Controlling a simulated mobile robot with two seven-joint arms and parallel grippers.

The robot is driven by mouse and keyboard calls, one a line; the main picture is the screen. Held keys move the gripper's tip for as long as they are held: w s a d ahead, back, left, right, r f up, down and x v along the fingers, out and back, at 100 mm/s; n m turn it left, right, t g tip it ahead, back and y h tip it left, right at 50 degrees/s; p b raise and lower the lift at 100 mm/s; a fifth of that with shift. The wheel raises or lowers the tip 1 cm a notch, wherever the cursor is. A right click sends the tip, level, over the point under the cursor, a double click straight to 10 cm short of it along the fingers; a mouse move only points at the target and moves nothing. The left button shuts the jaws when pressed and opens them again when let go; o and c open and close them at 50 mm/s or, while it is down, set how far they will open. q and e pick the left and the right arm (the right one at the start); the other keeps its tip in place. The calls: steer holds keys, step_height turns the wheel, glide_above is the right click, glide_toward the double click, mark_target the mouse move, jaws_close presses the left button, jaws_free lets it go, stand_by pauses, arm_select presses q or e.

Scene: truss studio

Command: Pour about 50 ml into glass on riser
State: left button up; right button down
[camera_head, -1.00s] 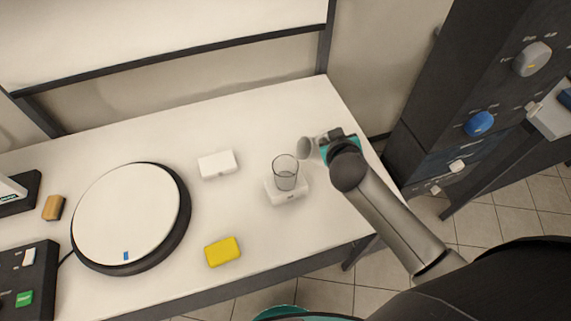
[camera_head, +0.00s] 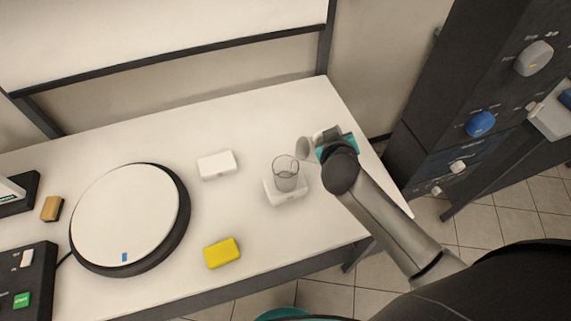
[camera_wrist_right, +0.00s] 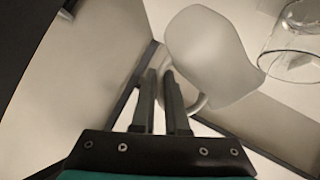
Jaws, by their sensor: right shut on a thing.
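A clear glass (camera_head: 286,172) stands upright on a small white riser (camera_head: 287,194) near the table's right end. Whether liquid is in the glass cannot be told. My right gripper (camera_wrist_right: 168,88) is shut on the handle of a pale grey jug (camera_wrist_right: 212,55). In the head view the jug (camera_head: 304,150) is held tilted, mouth toward the glass, just to its upper right; my right gripper (camera_head: 328,146) is partly hidden by its own wrist. The glass also shows at the right of the wrist view (camera_wrist_right: 292,45). No pouring stream is visible. My left gripper is out of view.
A second white block (camera_head: 217,165) lies left of the riser. A yellow sponge (camera_head: 222,253), a round white-topped disc (camera_head: 125,215) and a brown block (camera_head: 52,208) are farther left. A dark panel with knobs (camera_head: 480,124) stands to the right, beyond the table.

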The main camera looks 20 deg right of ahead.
steer(key=shift+a+r+n+h+b, duration=0.4)
steer(key=shift+a+r+n+h, duration=0.1)
steer(key=shift+r+h, duration=0.15)
stand_by(1.5)
steer(key=shift+d+f+y, duration=0.1)
steer(key=shift+d+y, duration=0.15)
steer(key=d+f+m+y+p, duration=0.1)
steer(key=f+m+y+p, duration=0.1)
steer(key=shift+d+f, duration=0.35)
steer(key=shift+w+f+y, duration=0.1)
steer(key=shift+f+y, duration=0.1)
steer(key=shift+y, duration=0.1)
steer(key=shift+d+f+m+g+y+p, duration=0.15)
steer(key=shift+d+f+m+y+p, duration=0.1)
steer(key=shift+f+m+y, duration=0.25)
steer(key=shift+d+f+m+g+y+p, duration=0.2)
steer(key=shift+d+f+y, duration=0.1)
steer(key=shift+f, duration=0.25)
steer(key=shift+d+f, duration=0.15)
steer(key=shift+f, duration=0.15)
steer(key=shift+d+f, duration=0.1)
